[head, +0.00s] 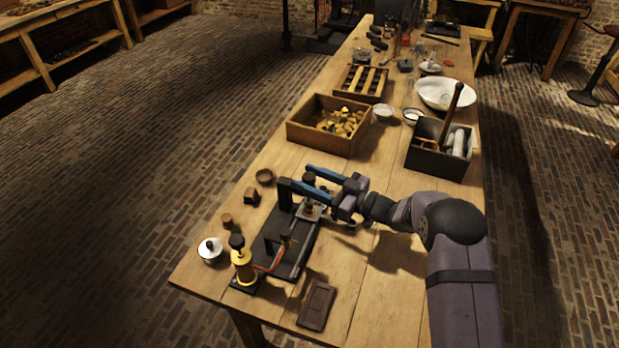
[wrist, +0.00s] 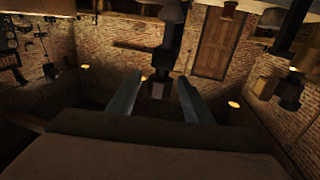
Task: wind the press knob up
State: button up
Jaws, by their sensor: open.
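The press stands on a dark base board (head: 272,242) near the front of the table. Its dark round knob (head: 309,178) sits at the top of the press, above a grey metal part. My gripper (head: 297,177) reaches in from the right at knob height, with one blue finger on each side of the knob. The jaws are open, and I cannot tell whether either finger touches it. In the wrist view my gripper (wrist: 160,78) shows two spread fingers, with a dark post-like part (wrist: 157,88) between them. The press's lower part is partly hidden by my gripper.
A brass cylinder (head: 243,268) stands at the board's near end, beside a white lidded pot (head: 210,251). A brown tray (head: 317,305) lies in front. A wooden box (head: 293,133) and a dark crate (head: 422,157) stand behind. The table right of the board is mostly clear.

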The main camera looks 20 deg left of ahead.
jog(key=c, duration=1.1)
jog(key=shift+o, duration=0.2)
jog(key=shift+f, duration=0.1)
jog(key=shift+g+b, duration=0.3)
jog(key=shift+b, duration=0.3)
jog(key=shift+w+f+n+g+y+b, duration=0.1)
jog(key=shift+n+g+y+b, duration=0.2)
jog(key=shift+n+g+b, duration=0.6)
jog(key=n+g+b, duration=0.2)
jog(key=g+b, duration=0.1)
jog(key=b, duration=0.1)
jog(key=shift+r+n+g+b, duration=0.2)
jog(key=shift+n+g+b, duration=0.1)
jog(key=shift+g+b, duration=0.35)
jog(key=shift+r+g+b, duration=0.15)
jog(key=shift+g+b, duration=0.1)
jog(key=shift+b, duration=0.05)
